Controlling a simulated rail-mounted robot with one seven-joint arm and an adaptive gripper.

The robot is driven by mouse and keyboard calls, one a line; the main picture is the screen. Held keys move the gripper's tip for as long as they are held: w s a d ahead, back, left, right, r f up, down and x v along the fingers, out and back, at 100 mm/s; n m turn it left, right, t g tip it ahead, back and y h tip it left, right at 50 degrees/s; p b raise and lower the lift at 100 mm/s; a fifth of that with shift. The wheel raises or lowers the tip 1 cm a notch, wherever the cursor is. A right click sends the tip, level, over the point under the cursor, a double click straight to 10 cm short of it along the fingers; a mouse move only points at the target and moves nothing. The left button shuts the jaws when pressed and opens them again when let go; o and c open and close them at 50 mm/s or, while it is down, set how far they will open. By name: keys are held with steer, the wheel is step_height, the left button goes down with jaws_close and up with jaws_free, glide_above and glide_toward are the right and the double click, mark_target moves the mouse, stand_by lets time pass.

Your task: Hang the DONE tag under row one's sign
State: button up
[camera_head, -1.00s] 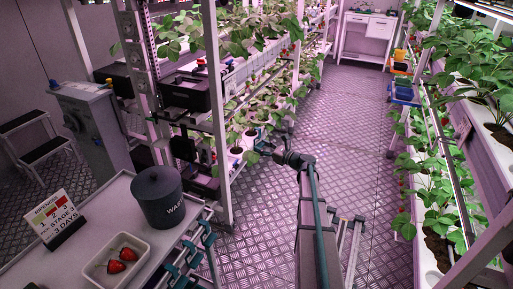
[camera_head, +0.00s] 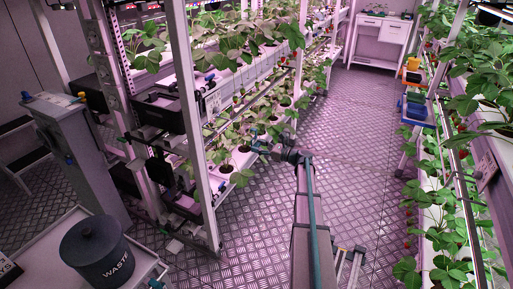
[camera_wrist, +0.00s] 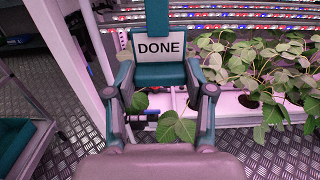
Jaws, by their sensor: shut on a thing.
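The white DONE tag (camera_wrist: 160,47) faces the camera in the wrist view, upright, with black letters. My gripper (camera_wrist: 160,78) is shut on it, with the teal fingers close below and beside the tag. In the head view my gripper (camera_head: 270,150) is small and dark at the end of my arm, beside the left rack, and the tag cannot be made out there. A small pale sign (camera_head: 213,103) is on the left rack's upper shelf, and another sign (camera_head: 486,170) is on the right rack. Neither can be read, so I cannot tell which is row one's.
Leafy plants (camera_wrist: 270,75) fill the rack shelf right of the tag in the wrist view. A white rack post (camera_head: 190,130) stands at the left rack's near end. A dark WASTE bin (camera_head: 96,255) is at lower left. The aisle floor (camera_head: 335,120) is clear ahead.

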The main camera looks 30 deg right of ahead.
steer(key=f+b+x, duration=0.1)
steer(key=x, duration=1.5)
steer(key=shift+f+b, duration=0.2)
steer(key=shift+b, duration=0.2)
stand_by(0.8)
steer(key=shift+a, duration=0.1)
steer(key=o, duration=1.2)
steer(key=shift+c, duration=0.2)
steer(key=shift+s, duration=0.2)
steer(key=v, duration=1.1)
steer(key=shift+s+d, duration=0.3)
